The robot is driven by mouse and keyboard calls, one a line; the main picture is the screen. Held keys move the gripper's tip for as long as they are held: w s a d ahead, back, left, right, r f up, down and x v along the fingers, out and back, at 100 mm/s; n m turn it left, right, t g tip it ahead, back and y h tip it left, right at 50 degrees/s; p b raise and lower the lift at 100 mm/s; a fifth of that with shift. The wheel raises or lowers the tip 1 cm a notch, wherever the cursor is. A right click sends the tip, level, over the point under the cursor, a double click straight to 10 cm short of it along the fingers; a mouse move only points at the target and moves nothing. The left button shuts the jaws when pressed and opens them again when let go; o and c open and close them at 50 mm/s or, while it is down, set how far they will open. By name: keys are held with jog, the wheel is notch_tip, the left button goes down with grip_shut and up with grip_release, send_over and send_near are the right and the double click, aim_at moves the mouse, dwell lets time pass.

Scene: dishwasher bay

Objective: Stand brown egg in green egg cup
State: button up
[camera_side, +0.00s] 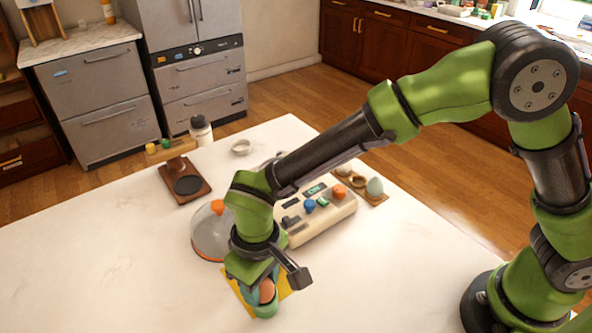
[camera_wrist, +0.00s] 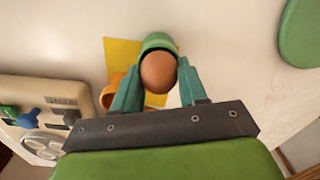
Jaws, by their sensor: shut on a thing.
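The brown egg (camera_side: 267,290) is between the fingers of my gripper (camera_side: 262,284), low over the table. In the wrist view the brown egg (camera_wrist: 158,74) sits between the two teal fingers of my gripper (camera_wrist: 160,68), which are shut on it. The green egg cup (camera_side: 265,311) stands directly below the egg in the side view. In the wrist view the rim of the green egg cup (camera_wrist: 158,41) shows just beyond the egg, which covers most of the cup's opening. I cannot tell whether the egg touches the cup's inside.
A yellow mat (camera_wrist: 121,55) lies under the cup, with an orange cup (camera_wrist: 108,97) close beside it. A cream appliance (camera_side: 325,221) with knobs and a clear dome (camera_side: 206,238) stand behind my gripper. A wooden egg holder (camera_side: 378,201) is at the right. The table's left front is clear.

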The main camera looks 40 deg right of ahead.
jog(key=o, duration=1)
jog(key=shift+r, duration=4)
jog(key=shift+a, duration=0.1)
jog(key=shift+s+d+f, duration=0.35)
jog(key=shift+s+f, duration=0.05)
jog(key=shift+f, duration=0.1)
jog(key=s+d+r+m+t, duration=0.2)
jog(key=d+r, duration=0.2)
jog(key=d, duration=0.5)
jog(key=s+d+r+m+t+y, duration=0.1)
jog(key=s+d+r+m+t, duration=0.1)
jog(key=d, duration=0.8)
jog(key=s+d+r+m+t, duration=0.2)
jog(key=d+r, duration=0.4)
jog(key=d, duration=0.4)
jog(key=shift+d+r+m+t+y, duration=0.15)
jog(key=shift+m+t+y, duration=0.15)
jog(key=shift+m+t, duration=0.45)
